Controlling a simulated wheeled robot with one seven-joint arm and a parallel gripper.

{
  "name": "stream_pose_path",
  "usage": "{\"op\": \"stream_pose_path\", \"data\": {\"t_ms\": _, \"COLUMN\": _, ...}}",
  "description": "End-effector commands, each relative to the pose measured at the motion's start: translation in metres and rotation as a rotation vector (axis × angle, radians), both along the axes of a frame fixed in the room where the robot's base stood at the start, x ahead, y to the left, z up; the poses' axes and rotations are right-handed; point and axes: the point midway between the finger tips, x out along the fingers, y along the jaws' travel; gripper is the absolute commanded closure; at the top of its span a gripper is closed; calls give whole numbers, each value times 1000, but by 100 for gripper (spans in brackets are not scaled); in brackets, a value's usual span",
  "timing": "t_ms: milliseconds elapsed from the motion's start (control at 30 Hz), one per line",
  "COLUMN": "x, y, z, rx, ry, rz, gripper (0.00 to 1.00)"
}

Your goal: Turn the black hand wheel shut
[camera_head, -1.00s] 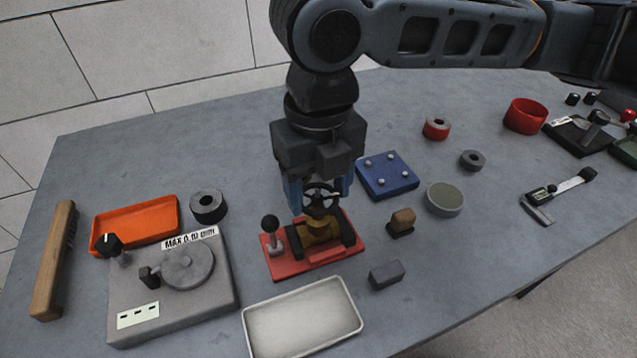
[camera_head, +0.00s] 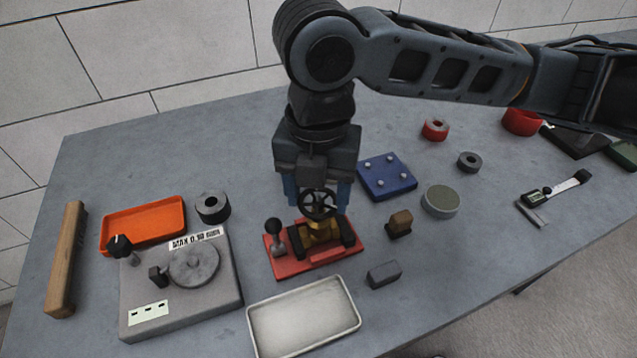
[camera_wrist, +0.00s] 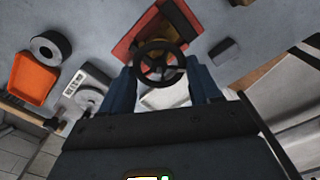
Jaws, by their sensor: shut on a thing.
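The black hand wheel (camera_head: 317,204) sits on top of a brass valve body (camera_head: 321,232), which is mounted on a red base plate (camera_head: 292,265). My gripper (camera_head: 317,197) comes down from above and behind, with one blue finger on each side of the wheel. It is shut on the wheel. In the wrist view the wheel (camera_wrist: 160,66) shows between the two blue fingers, over the brass body and red plate. The exact contact at the rim is hard to see. A lever with a black ball knob (camera_head: 273,226) stands on the plate's left end.
A grey fixture with a disc (camera_head: 215,290) and an orange tray (camera_head: 145,222) lie left. A pale tray (camera_head: 303,318) is in front. A blue block with pegs (camera_head: 388,178), a brown-topped block (camera_head: 399,222) and a grey block (camera_head: 384,274) are close on the right.

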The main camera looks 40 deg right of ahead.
Motion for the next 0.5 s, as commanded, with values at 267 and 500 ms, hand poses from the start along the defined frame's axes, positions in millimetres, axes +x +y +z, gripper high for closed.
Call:
{"op": "stream_pose_path", "data": {"t_ms": 267, "x": 1, "y": 0, "z": 2, "rx": 2, "ry": 1, "rz": -265, "gripper": 68}}
{"op": "stream_pose_path", "data": {"t_ms": 500, "x": 2, "y": 1, "z": 2, "rx": 2, "ry": 2, "rz": -494, "gripper": 68}}
